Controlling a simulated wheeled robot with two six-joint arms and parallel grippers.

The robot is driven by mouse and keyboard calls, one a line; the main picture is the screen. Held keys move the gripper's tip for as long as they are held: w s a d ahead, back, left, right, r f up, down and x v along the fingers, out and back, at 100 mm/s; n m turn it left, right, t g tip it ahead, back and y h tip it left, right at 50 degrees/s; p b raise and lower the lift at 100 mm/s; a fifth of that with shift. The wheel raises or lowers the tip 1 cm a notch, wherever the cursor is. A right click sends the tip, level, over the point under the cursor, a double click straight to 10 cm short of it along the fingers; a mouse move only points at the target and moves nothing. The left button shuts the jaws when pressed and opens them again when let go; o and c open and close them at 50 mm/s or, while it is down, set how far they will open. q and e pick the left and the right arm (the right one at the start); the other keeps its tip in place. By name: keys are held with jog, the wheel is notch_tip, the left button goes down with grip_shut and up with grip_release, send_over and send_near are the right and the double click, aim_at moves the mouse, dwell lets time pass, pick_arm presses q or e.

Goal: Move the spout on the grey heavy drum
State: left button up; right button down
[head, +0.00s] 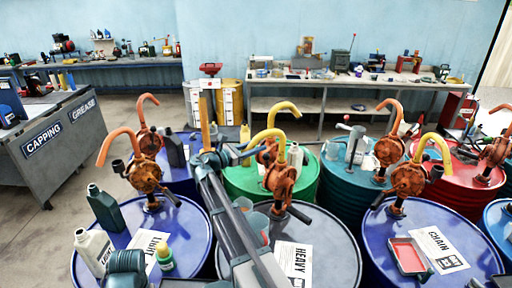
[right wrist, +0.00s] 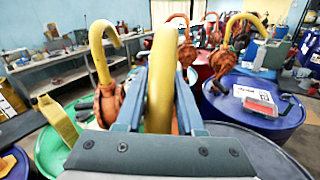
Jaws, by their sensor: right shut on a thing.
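The grey heavy drum (head: 335,250) stands at the front middle in the head view, with a "HEAVY" label (head: 292,262) on its lid. A rusty orange hand pump (head: 281,180) stands on it. The pump's yellow spout (head: 264,135) arches up and curves to the left. My right gripper (head: 240,154) is shut on this spout near its left end. In the right wrist view the spout (right wrist: 162,75) rises between the two blue-grey fingers, and the gripper body hides its lower part. My left gripper is not in view.
A green drum (head: 243,181) with another yellow-spouted pump stands close behind. Blue drums (head: 190,265) and a chain-labelled drum (head: 480,255) flank the grey one. Bottles (head: 105,210) stand on the left lid. Workbenches (head: 340,82) line the back wall.

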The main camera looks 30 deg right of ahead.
dwell(0.7)
jog(key=s+d+n+t+y, duration=0.1)
jog(key=s+n+t+y, duration=0.2)
jog(key=s+n+t, duration=0.3)
jog(key=shift+s+t+y, duration=0.15)
jog(key=shift+t+y, duration=0.15)
jog(key=shift+t, duration=1.5)
jog(key=shift+n, duration=0.3)
jog(key=c, duration=0.5)
grip_release()
